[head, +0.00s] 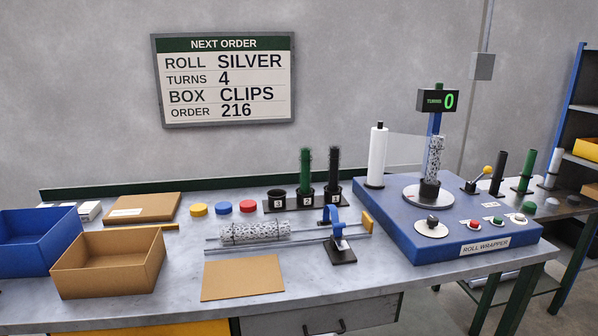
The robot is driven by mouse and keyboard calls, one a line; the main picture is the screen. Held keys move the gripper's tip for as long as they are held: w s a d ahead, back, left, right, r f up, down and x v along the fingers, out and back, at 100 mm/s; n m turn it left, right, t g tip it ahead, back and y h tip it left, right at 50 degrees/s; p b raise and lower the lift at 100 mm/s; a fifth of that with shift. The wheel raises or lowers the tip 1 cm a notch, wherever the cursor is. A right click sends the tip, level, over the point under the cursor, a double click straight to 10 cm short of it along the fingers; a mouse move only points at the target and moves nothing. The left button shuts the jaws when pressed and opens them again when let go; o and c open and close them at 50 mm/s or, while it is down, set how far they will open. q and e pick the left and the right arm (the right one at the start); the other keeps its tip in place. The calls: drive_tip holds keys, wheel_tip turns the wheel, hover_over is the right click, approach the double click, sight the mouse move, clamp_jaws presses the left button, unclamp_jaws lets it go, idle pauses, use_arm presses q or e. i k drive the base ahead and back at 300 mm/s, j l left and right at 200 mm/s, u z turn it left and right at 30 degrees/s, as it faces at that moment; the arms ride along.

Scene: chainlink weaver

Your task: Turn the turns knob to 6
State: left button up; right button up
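The blue roll wrapper (400,245) stands at the right of the bench. On its front left top is a pale round dial with a dark knob (432,220), which looks like the turns knob. Its markings and pointer setting are too small to read. The turns display (437,101) on the post reads 0 in green. A mesh roll (434,160) stands upright on the wrapper's round turntable (410,196). Neither of my grippers is in view.
Right of the knob are a red button (474,224), a green button (497,219) and another small round control (518,218). A white film roll (377,156) stands behind. A yellow-tipped lever (487,170) is at the back right. The wall sign (224,80) reads turns 4.

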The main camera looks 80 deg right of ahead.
sight(432, 222)
drive_tip(key=z, duration=3.1)
